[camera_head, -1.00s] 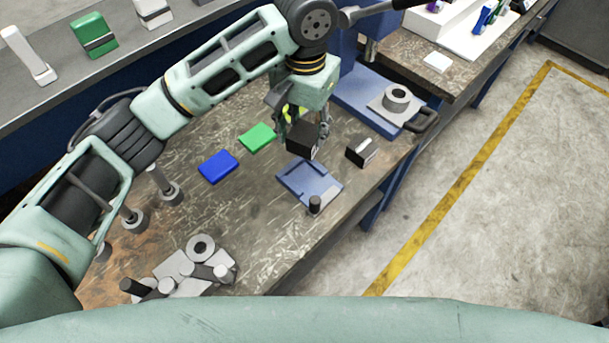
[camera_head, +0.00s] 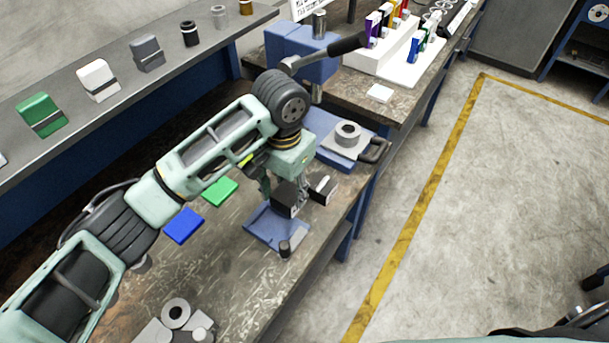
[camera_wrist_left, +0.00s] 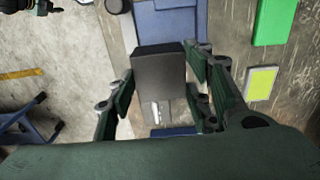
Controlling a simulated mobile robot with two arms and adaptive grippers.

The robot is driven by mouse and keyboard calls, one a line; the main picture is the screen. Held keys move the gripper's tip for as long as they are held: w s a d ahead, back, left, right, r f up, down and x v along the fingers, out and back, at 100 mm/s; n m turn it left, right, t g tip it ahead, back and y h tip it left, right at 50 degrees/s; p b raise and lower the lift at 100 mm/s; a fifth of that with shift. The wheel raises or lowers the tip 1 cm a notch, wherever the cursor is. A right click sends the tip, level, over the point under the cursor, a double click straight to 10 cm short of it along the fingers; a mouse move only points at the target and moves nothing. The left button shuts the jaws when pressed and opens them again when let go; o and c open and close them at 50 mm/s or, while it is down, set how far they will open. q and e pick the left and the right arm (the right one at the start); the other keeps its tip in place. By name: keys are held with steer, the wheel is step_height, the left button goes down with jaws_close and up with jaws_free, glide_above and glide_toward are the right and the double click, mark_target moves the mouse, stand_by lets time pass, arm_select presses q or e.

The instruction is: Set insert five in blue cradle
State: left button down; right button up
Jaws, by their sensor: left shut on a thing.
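My left gripper (camera_head: 283,188) is shut on a black block (camera_head: 285,200). In the left wrist view the black block (camera_wrist_left: 160,72) sits between the two fingers. In the head view the block overlaps the far right edge of the blue cradle (camera_head: 266,228); I cannot tell whether they touch. The cradle lies on the bench with a dark knob at its near right corner. Part of it is hidden by the block and gripper; blue also shows past the block in the wrist view (camera_wrist_left: 170,22). I can read no number on the block. My right gripper is not in view.
A second black block with a pale face (camera_head: 322,189) stands right of the gripper. A green plate (camera_head: 220,191) and a blue plate (camera_head: 183,226) lie to the left. A blue fixture with a grey ring (camera_head: 347,133) is behind. Grey parts (camera_head: 176,314) lie at the front.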

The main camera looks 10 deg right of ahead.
arm_select(q)
steer(key=a+f, duration=0.1)
steer(key=f, duration=0.1)
steer(key=a+f+p, duration=0.1)
steer(key=a+f, duration=0.1)
steer(key=a+f+p, duration=0.1)
steer(key=f, duration=0.1)
steer(key=shift+a, duration=0.3)
steer(key=shift+f, duration=0.3)
steer(key=c, duration=1.3)
jaws_free()
steer(key=shift+f, duration=0.25)
steer(key=o, duration=0.4)
steer(key=shift+s, duration=0.1)
steer(key=shift+r, duration=0.1)
